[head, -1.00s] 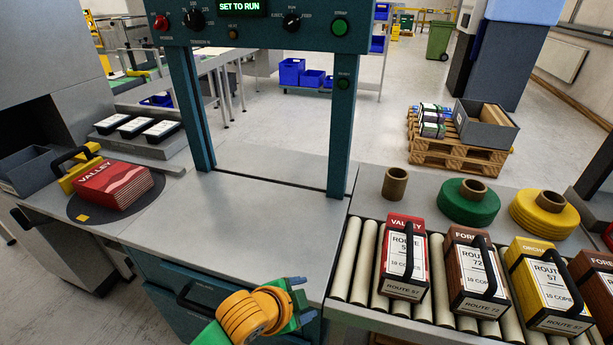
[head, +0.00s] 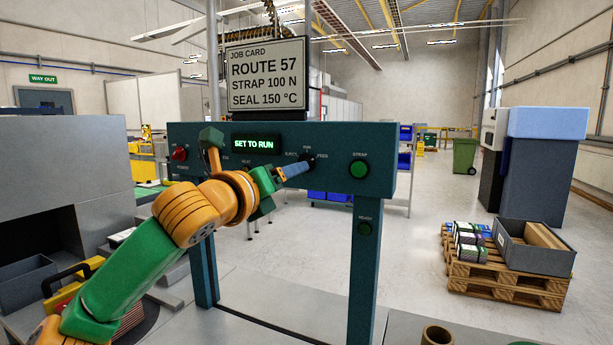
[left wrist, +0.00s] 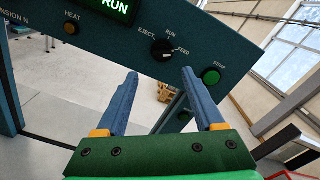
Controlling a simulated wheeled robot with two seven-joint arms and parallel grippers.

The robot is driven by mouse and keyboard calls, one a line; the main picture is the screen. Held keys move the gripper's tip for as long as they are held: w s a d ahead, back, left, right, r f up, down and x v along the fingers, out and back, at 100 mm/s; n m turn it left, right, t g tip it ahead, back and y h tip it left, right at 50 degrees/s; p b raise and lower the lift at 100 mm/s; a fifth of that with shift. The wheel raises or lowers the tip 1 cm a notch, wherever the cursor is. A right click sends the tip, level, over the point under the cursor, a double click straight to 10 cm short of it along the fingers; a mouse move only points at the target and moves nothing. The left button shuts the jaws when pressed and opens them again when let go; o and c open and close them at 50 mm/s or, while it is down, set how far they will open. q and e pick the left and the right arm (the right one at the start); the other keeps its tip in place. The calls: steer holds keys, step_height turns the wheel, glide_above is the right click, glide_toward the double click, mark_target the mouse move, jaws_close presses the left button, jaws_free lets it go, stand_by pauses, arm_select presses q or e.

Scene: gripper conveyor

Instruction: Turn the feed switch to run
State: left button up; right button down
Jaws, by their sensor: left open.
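The feed switch is a black round knob (head: 308,162) on the teal panel (head: 385,182), with EJECT, RUN and FEED marked around it. It also shows in the left wrist view (left wrist: 161,50); its white mark is too small to read surely. The panel display (head: 255,144) reads SET TO RUN. My left gripper (head: 300,168) reaches up to the panel with its blue fingers towards the knob. In the left wrist view its fingers (left wrist: 160,74) are apart and empty, with the knob beyond the gap between their tips, seemingly untouched. My right gripper is out of view.
A green STRAP button (head: 359,170) sits right of the knob, and a red knob (head: 180,153) is at the panel's left end. A HEAT knob (left wrist: 71,28) is also on the panel. A job card (head: 268,75) stands above. Teal posts (head: 362,270) flank the open space below.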

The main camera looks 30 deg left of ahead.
arm_select(q)
steer(key=w+p, duration=0.2)
steer(key=w, duration=0.4)
steer(key=shift+a+r+p, duration=0.2)
steer(key=shift+r+p, duration=0.2)
steer(key=shift+s, duration=0.1)
steer(key=c, duration=0.4)
jaws_close()
steer(key=shift+r, duration=0.1)
